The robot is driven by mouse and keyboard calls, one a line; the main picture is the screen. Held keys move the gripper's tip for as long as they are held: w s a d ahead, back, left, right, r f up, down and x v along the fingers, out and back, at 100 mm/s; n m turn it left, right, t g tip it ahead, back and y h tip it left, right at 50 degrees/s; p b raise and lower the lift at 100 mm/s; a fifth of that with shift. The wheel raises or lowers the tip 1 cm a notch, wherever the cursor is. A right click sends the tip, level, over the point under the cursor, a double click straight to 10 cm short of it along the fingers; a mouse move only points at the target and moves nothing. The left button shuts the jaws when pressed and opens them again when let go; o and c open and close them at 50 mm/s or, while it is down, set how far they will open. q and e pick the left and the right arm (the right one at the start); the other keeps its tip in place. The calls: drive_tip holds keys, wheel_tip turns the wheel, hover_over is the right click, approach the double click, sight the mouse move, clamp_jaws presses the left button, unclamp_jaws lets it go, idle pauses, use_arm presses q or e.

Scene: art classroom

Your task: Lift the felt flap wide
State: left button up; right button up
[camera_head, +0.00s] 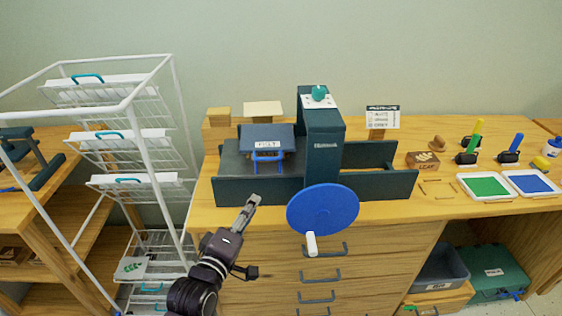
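The felt flap (266,133) is a dark blue panel with a white label, too small to read surely. It stands tilted up on the left part of the press bed, left of the dark teal press column. A bright blue frame-like handle (267,154) hangs at its front edge. My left gripper (253,200) is in front of the press bed, below and left of the flap, and apart from it. Nothing shows in its grasp. Its fingers lie close together in this view, so their opening is unclear. My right gripper is not in view.
The press column (323,150) and blue hand wheel (322,210) stand right of the flap. A white wire drying rack (150,130) is at the left. Green (485,187) and blue (533,183) ink trays and rollers lie at the right. Drawers with handles are below the tabletop.

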sight(268, 159)
use_arm(q)
drive_tip(key=w+d+r+n, duration=0.1)
drive_tip(key=w+r, duration=0.1)
drive_tip(key=w, duration=0.1)
drive_tip(key=w+d+r+t+h, duration=0.1)
drive_tip(key=w+d+r, duration=0.1)
drive_tip(key=w+r, duration=0.1)
drive_tip(key=w+d+r+n+t, duration=0.1)
drive_tip(key=w+d+r, duration=0.1)
drive_tip(key=w+r, duration=0.1)
drive_tip(key=shift+w+n+p, duration=0.3)
drive_tip(key=shift+w+p, duration=0.05)
drive_tip(key=shift+w, duration=0.35)
drive_tip(key=shift+c, duration=0.3)
clamp_jaws()
